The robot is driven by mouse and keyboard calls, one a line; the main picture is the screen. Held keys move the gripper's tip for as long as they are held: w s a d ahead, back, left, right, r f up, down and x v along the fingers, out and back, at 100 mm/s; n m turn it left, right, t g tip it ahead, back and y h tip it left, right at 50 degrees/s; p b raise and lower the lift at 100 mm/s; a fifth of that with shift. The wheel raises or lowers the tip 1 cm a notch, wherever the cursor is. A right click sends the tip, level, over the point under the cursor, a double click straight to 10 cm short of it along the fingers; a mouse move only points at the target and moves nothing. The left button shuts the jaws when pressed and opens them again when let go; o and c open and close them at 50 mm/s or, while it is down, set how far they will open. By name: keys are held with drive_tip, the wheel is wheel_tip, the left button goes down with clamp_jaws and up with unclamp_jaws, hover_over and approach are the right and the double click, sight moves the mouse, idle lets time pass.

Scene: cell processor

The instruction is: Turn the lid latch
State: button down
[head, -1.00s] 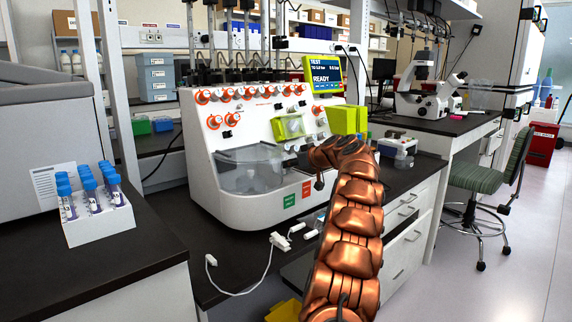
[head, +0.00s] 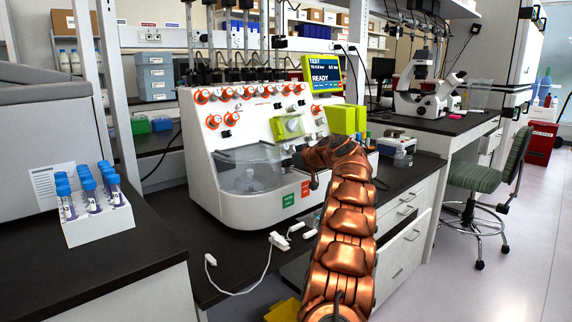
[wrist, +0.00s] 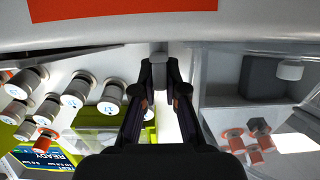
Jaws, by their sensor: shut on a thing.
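The white cell processor (head: 205,165) stands on the dark bench, with orange-ringed knobs on its sloped face. A clear lid (head: 250,157) covers the chamber at its lower front. In the wrist view, my gripper (wrist: 160,74) is shut on a small grey upright piece, which looks like the lid latch (wrist: 160,54). The latch sits just below a white edge of the machine, between the two dark fingertips. In the head view, my gripper (head: 296,160) is small and dark at the machine's front right, partly hidden by my copper arm. The latch cannot be made out there.
A lit READY screen (head: 322,74) stands above the machine. A green block (head: 342,119) sits at its right side. A white rack (head: 98,218) of blue-capped tubes is at the left. A white cable (head: 256,284) lies on the bench in front.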

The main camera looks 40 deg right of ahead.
drive_tip(key=shift+a+f+b, duration=0.1)
drive_tip(key=shift+b, duration=0.3)
drive_tip(key=shift+f+m+h+b, duration=0.2)
drive_tip(key=shift+m+h+b, duration=0.35)
drive_tip(key=shift+b, duration=0.35)
drive_tip(key=shift+r+m+h+b, duration=0.3)
drive_tip(key=shift+m+h, duration=0.15)
drive_tip(key=shift+h, duration=0.2)
drive_tip(key=shift+m+g+h, duration=0.4)
drive_tip(key=shift+m+h, duration=0.1)
drive_tip(key=c, duration=1.5)
unclamp_jaws()
drive_tip(key=shift+d+f+n+y, duration=0.1)
drive_tip(key=shift+d+n+y, duration=0.15)
drive_tip(key=shift+n+y, duration=0.05)
